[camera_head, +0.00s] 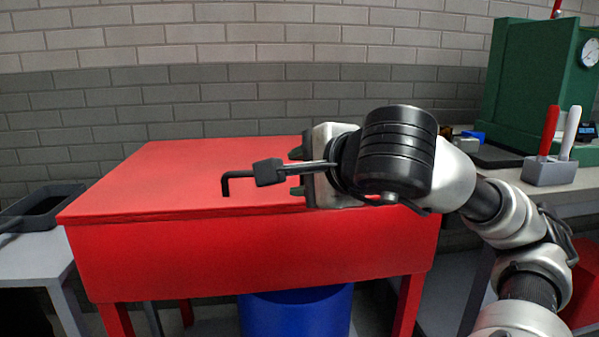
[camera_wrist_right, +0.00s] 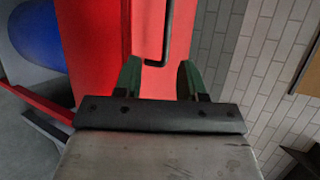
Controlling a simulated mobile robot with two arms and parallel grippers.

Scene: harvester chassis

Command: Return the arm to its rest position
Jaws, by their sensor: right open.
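My right arm (camera_head: 512,220) comes in from the right in the head view and reaches left over a red table (camera_head: 180,185). My right gripper (camera_head: 295,172) points left, with its dark green fingers apart. In the right wrist view the gripper (camera_wrist_right: 160,70) is open, with nothing between its fingers. A black bent rod (camera_head: 226,185) shows beyond the fingertips; it also shows in the right wrist view (camera_wrist_right: 164,35), and I cannot tell what it is fixed to. My left gripper is not in view.
A blue drum (camera_head: 297,312) stands under the red table. A green machine (camera_head: 530,75) with a gauge and a grey holder (camera_head: 549,171) with red and white handles stand at the right. A dark tray (camera_head: 45,208) is at the left. A brick wall (camera_head: 200,95) is behind.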

